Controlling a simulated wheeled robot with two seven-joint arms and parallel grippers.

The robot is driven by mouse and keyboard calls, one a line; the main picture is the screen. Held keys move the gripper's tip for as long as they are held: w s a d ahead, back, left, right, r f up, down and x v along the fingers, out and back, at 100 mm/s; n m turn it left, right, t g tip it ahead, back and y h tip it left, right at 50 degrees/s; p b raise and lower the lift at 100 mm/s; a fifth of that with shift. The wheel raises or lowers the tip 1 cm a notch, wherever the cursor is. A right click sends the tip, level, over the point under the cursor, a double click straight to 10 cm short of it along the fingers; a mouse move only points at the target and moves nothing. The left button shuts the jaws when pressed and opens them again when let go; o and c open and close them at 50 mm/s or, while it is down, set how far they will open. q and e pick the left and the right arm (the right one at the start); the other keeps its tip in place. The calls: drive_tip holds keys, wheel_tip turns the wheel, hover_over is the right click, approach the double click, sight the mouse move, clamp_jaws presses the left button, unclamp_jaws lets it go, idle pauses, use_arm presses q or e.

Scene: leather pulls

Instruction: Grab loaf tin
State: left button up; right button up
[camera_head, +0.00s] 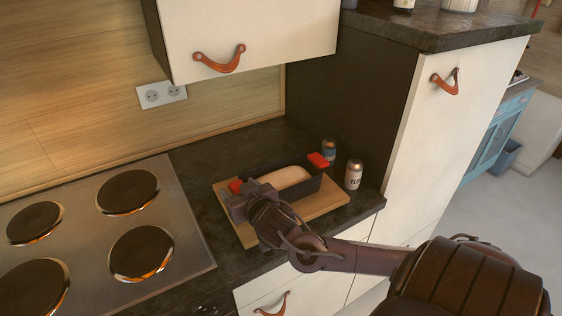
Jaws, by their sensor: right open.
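The loaf tin (304,191) is dark, with red grips at its two ends and a pale loaf inside. It sits on a wooden board (328,203) on the dark counter. My right gripper (240,198) is open at the tin's left end, close to the near-left red grip. It hides part of that end, and I cannot tell whether it touches the tin. My left gripper is not in view.
A labelled can (353,174) and a blue-banded can (329,150) stand right of and behind the tin. A hob (110,230) lies to the left. A wall cabinet (250,40) hangs above, and a tall cabinet (440,130) stands to the right.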

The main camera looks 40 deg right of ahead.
drive_tip(key=shift+w, duration=0.15)
clamp_jaws()
drive_tip(key=shift+r, duration=0.15)
idle(0.4)
